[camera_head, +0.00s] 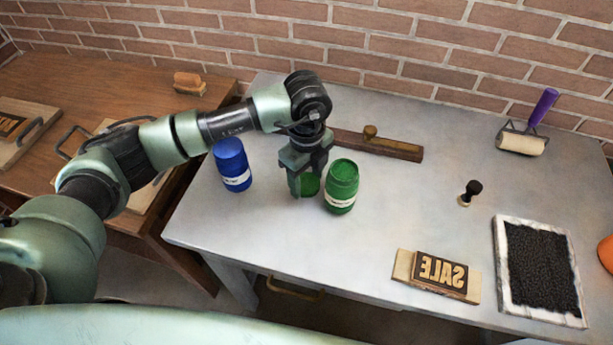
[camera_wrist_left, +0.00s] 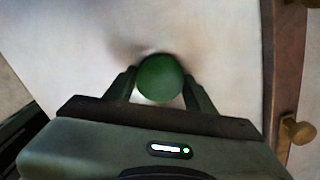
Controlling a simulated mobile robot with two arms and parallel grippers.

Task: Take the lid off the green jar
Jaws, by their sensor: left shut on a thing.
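The green jar (camera_head: 342,189) stands upright on the grey table, with a pale label band low on its side. My left gripper (camera_head: 308,190) points down just left of the jar and is shut on a round green lid (camera_head: 309,184). The lid is beside the jar, apart from its top, low over or on the table; I cannot tell whether it touches. In the left wrist view the lid (camera_wrist_left: 161,79) shows as a green disc between the two fingers (camera_wrist_left: 160,85). The jar is not seen there. My right gripper is not in view.
A blue jar (camera_head: 233,165) stands left of the gripper. A wooden bar with a knob (camera_head: 378,144) lies behind. To the right are a small stamp (camera_head: 470,193), a SALE block (camera_head: 437,275), a black inking tray (camera_head: 499,255) and a purple-handled roller (camera_head: 523,143). Mid-table is clear.

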